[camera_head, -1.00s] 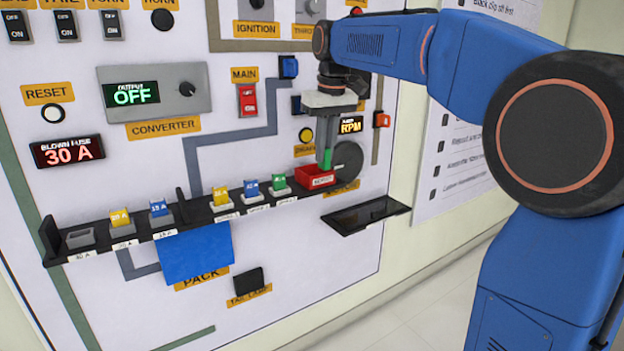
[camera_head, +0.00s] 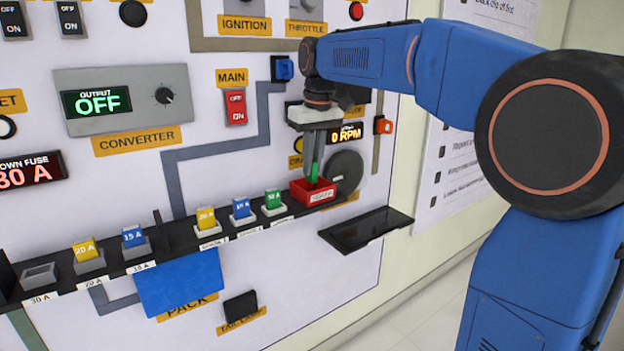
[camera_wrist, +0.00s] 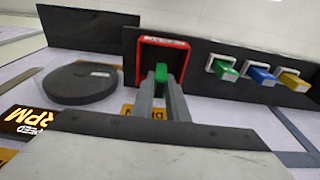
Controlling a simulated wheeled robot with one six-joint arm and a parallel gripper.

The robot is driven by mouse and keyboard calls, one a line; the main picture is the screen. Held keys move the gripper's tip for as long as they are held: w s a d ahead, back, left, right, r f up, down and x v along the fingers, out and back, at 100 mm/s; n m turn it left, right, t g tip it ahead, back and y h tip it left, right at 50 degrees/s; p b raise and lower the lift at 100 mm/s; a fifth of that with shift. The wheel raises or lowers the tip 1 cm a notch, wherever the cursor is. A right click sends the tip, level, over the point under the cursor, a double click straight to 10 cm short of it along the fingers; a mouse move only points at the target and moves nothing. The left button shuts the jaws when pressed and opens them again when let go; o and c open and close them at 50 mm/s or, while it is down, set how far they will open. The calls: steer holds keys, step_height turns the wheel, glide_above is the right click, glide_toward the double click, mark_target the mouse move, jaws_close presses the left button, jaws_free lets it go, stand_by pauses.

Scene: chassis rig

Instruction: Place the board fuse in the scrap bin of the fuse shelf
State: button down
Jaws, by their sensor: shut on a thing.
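My gripper (camera_head: 316,164) is shut on a green fuse (camera_head: 315,171), which points down from the fingertips. The fuse also shows in the wrist view (camera_wrist: 161,72) between the two grey fingers. The red scrap bin (camera_head: 312,193) stands at the right end of the black fuse shelf (camera_head: 180,246). The gripper and fuse are directly over the bin opening, and the fuse's lower end appears at or just inside the rim. In the wrist view the bin's red rim (camera_wrist: 181,43) surrounds the fuse. Whether the fuse touches the bin floor is hidden.
Left of the bin sit a green fuse (camera_head: 273,198), a blue fuse (camera_head: 241,208) and a yellow fuse (camera_head: 206,218). Further left are another blue, another yellow and an empty 30 A socket (camera_head: 40,275). A round dark knob (camera_head: 345,172) is close right of the bin. A black tray (camera_head: 366,230) juts out below.

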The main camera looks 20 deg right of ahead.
mark_target(312, 178)
steer(key=shift+f, duration=2.05)
steer(key=c, duration=1.7)
jaws_free()
steer(key=shift+f, duration=0.1)
steer(key=shift+c, duration=0.2)
step_height(312, 178, up, 12)
steer(key=s, duration=0.2)
steer(key=s+d+f+m+t, duration=0.1)
steer(key=s+d+f, duration=0.2)
steer(key=s+f, duration=1.1)
steer(key=s+d+f+m+t, duration=0.2)
steer(key=s+d+f, duration=0.2)
steer(key=s+f, duration=1.1)
steer(key=s, duration=0.2)
steer(key=shift+s+f+m+h, duration=0.15)
steer(key=shift+s+m+h, duration=0.15)
